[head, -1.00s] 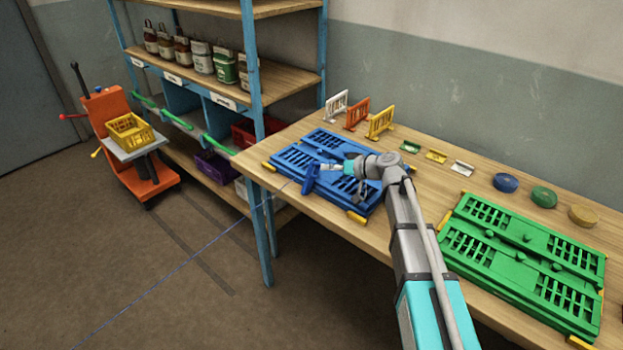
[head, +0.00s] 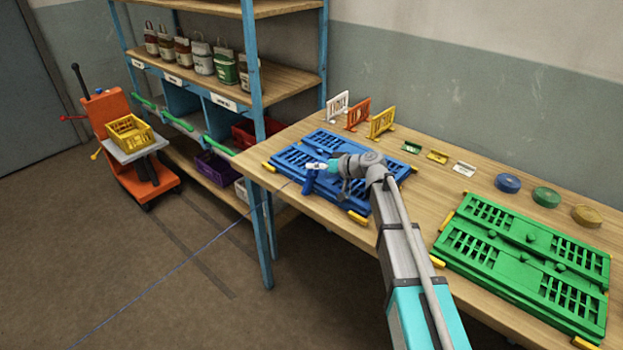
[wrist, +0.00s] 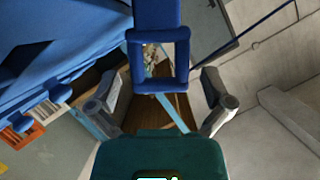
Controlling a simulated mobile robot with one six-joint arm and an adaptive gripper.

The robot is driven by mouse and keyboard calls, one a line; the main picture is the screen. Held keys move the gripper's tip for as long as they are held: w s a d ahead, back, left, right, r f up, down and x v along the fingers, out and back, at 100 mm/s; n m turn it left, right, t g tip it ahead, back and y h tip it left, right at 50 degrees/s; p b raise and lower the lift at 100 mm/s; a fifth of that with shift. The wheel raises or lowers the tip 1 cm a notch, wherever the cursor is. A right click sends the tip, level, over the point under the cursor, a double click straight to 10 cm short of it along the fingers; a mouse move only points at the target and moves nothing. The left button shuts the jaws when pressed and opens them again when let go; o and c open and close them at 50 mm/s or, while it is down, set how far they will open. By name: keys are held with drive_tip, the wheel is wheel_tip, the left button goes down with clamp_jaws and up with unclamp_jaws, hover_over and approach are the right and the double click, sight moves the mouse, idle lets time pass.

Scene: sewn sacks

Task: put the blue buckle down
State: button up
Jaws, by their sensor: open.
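The blue buckle (wrist: 158,36), a rectangular frame on a wide blue piece, stands upright in the upper middle of the wrist view. In the head view the buckle (head: 308,182) is a small blue shape at the front edge of the blue slotted panel (head: 350,192). My gripper (head: 315,166) is just above and beside it. In the wrist view my gripper (wrist: 162,94) has its two grey fingers spread wide, one on each side below the frame, with a gap to it. I cannot tell what the buckle rests on.
The wooden bench (head: 412,222) carries green slotted panels (head: 520,262) at right. White, orange and yellow racks (head: 381,122) and several coloured discs (head: 507,183) stand behind. A blue-framed shelf (head: 262,150) is at left. An orange cart (head: 140,183) stands beyond open floor.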

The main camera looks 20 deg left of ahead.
drive_tip(key=c, duration=1.2)
drive_tip(key=shift+r, duration=0.25)
wheel_tip(320, 180, up, 2)
drive_tip(key=p, duration=0.2)
drive_tip(key=shift+r+p, duration=0.1)
drive_tip(key=shift+p, duration=0.2)
drive_tip(key=s+d+r+p, duration=0.2)
drive_tip(key=s+r+p, duration=0.1)
drive_tip(key=s, duration=0.1)
drive_tip(key=s+d+r+p, duration=0.2)
drive_tip(key=s+r+p, duration=0.2)
drive_tip(key=s+d+r+p, duration=0.2)
drive_tip(key=s+r+p, duration=0.1)
drive_tip(key=s, duration=0.1)
drive_tip(key=shift+s+d+r, duration=0.15)
drive_tip(key=shift+d+r, duration=0.05)
drive_tip(key=shift+d, duration=0.2)
